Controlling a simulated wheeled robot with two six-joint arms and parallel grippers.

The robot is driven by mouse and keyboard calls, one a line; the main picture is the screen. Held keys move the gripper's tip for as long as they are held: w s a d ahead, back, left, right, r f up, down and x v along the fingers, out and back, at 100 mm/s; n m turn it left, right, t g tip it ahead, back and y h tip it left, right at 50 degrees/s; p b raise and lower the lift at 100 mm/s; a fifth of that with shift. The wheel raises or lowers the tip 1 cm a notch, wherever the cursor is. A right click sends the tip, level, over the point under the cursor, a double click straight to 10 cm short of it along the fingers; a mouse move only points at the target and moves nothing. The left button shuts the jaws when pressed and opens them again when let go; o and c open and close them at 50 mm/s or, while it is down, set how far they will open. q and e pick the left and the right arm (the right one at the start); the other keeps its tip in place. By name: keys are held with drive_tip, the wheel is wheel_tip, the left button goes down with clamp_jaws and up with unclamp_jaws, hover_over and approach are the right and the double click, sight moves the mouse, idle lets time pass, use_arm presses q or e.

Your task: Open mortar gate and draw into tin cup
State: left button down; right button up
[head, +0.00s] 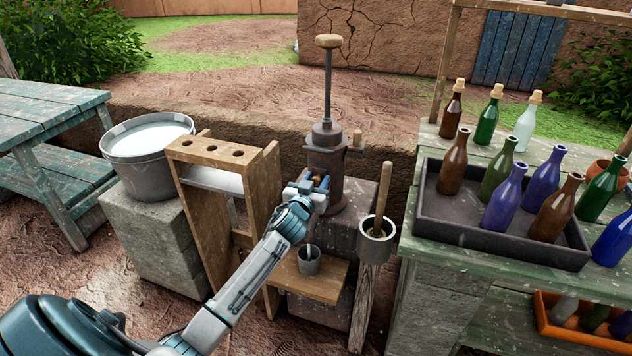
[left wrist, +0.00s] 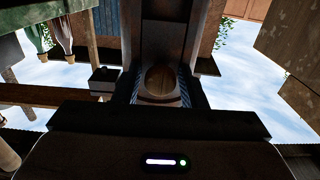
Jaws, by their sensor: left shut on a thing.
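A dark metal mortar dispenser (head: 327,141) stands on a stone block, with a tall plunger rod and wooden knob on top. My left gripper (head: 318,186) is at the front of its lower body, shut on what looks like the gate's handle. In the left wrist view a wooden oval end of the gate handle (left wrist: 161,82) sits between the fingers of the gripper (left wrist: 160,95). The gripper hides most of the gate and outlet in the head view. The tin cup (head: 308,262) stands upright on a low wooden shelf below the gripper. My right gripper is not in view.
A wooden rack (head: 212,152) with holes and a bucket of white liquid (head: 150,165) stand left. A small pot with a wooden pestle (head: 376,245) on a post is close right. A bottle tray (head: 500,238) lies on the green table further right.

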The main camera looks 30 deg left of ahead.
use_arm(q)
drive_tip(key=shift+r, duration=0.3)
drive_tip(key=c, duration=1.2)
unclamp_jaws()
drive_tip(key=shift+s+f, duration=0.15)
drive_tip(key=shift+s, duration=0.1)
drive_tip(key=shift+b+v, duration=0.85)
drive_tip(key=shift+v, duration=4.35)
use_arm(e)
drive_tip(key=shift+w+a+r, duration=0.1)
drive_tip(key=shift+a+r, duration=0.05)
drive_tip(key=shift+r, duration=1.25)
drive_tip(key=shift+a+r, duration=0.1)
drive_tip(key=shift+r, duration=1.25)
